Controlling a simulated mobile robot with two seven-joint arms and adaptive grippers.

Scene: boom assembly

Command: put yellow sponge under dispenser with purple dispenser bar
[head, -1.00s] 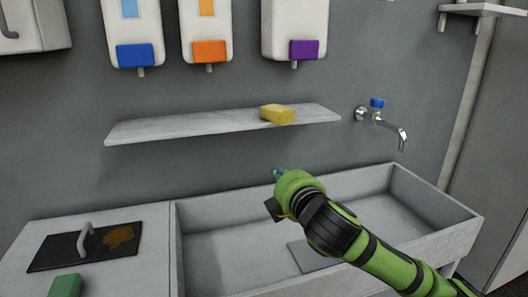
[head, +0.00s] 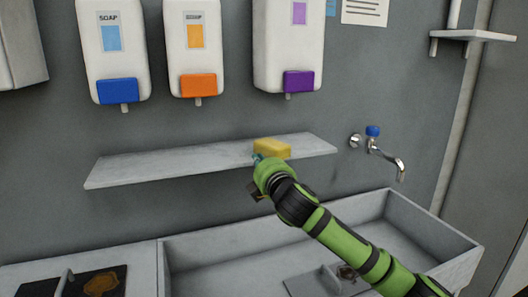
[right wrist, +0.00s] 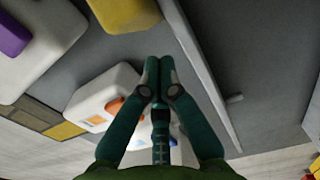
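The yellow sponge (head: 272,148) lies on the grey wall shelf (head: 135,168), towards its right end. The dispenser with the purple bar (head: 299,81) hangs on the wall above and slightly right of the sponge. My right gripper (head: 257,158) is at the shelf's front edge, just left of and in front of the sponge. In the right wrist view its fingertips (right wrist: 158,66) are together with nothing visible between them. The sponge (right wrist: 125,13) shows beyond the tips there, and the purple bar (right wrist: 13,35) is at the left. My left gripper is out of view.
Dispensers with a blue bar (head: 117,91) and an orange bar (head: 199,85) hang to the left. A tap (head: 385,155) juts from the wall right of the shelf. A sink (head: 430,235) lies below. The shelf's left part is bare.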

